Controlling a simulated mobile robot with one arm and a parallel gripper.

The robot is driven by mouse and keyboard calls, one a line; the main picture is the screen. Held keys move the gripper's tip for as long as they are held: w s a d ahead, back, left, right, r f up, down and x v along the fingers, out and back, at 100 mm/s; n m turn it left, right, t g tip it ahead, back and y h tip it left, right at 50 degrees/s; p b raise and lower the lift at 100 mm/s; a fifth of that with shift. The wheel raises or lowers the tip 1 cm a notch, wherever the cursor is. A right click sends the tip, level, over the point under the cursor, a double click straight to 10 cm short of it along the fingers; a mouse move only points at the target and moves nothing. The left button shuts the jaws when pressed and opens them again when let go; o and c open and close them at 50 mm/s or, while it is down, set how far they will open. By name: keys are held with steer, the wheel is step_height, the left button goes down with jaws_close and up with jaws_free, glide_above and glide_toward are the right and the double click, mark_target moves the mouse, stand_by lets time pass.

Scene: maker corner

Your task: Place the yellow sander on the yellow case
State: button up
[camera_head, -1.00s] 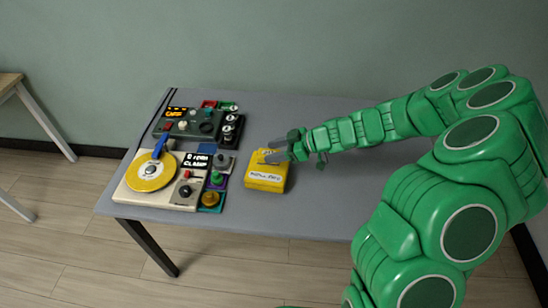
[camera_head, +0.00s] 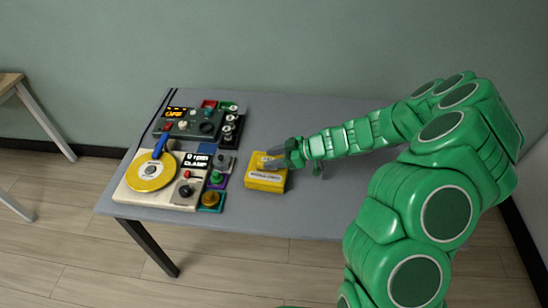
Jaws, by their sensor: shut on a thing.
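The yellow case (camera_head: 266,184) lies near the middle of the table, with a pale label on its front side. My gripper (camera_head: 273,158) is at the far right part of the case's top, its fingers pointing left. It is shut on a small yellow thing, which appears to be the yellow sander (camera_head: 262,159). The fingers and the matching yellow hide most of its outline. I cannot tell whether it rests on the case or is held just above it.
A pale machine with a yellow disc (camera_head: 151,172) and blue arm stands left of the case. Coloured knob blocks (camera_head: 217,179) lie close beside the case. A dark control box (camera_head: 190,122) stands behind. The grey table (camera_head: 320,215) is clear at front right.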

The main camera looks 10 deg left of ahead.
steer(key=o, duration=1)
steer(key=shift+f, duration=0.1)
steer(key=shift+o, duration=0.2)
steer(key=v, duration=1.2)
steer(key=shift+s, duration=0.1)
